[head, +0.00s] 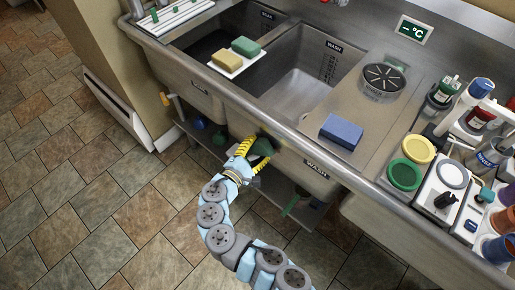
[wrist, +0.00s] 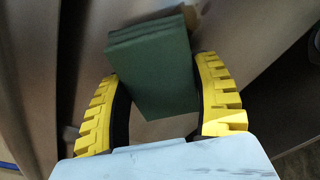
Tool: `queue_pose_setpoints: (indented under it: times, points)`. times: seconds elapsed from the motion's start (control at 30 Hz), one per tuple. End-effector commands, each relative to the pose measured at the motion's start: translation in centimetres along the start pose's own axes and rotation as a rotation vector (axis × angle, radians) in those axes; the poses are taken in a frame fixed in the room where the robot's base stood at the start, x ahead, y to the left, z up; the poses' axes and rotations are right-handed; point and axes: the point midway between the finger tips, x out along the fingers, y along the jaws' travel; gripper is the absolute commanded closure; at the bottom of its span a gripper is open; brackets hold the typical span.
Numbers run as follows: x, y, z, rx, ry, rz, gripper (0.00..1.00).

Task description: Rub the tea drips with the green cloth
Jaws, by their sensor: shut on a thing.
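The green cloth (head: 264,147) is a folded dark green pad. In the wrist view the cloth (wrist: 153,70) sits between the two yellow fingers of my gripper (wrist: 160,72), and its far end sticks out past them. My gripper (head: 257,153) is shut on it, at the outer front wall of the wash sink (head: 228,118), below the rim. A dark smudge (head: 266,137) shows on that wall beside the cloth; it may be the tea drips, partly hidden by the cloth. I cannot tell whether the cloth touches the wall.
A steel rim (head: 235,93) runs above my gripper. A blue sponge (head: 341,131) lies on the drainboard, and yellow and green sponges (head: 246,46) lie on a white tray. A lower shelf (head: 283,195) is under the sink. The tiled floor at left is clear.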

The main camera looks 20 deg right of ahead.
Motion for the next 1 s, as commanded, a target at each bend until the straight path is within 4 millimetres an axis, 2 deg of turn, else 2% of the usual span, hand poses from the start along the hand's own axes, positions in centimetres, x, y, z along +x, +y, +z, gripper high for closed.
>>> queue_pose_setpoints:
  times: [1.0]
  points:
    - [1.3, -0.1, 0.4, -0.001, 0.0, 0.001, 0.62]
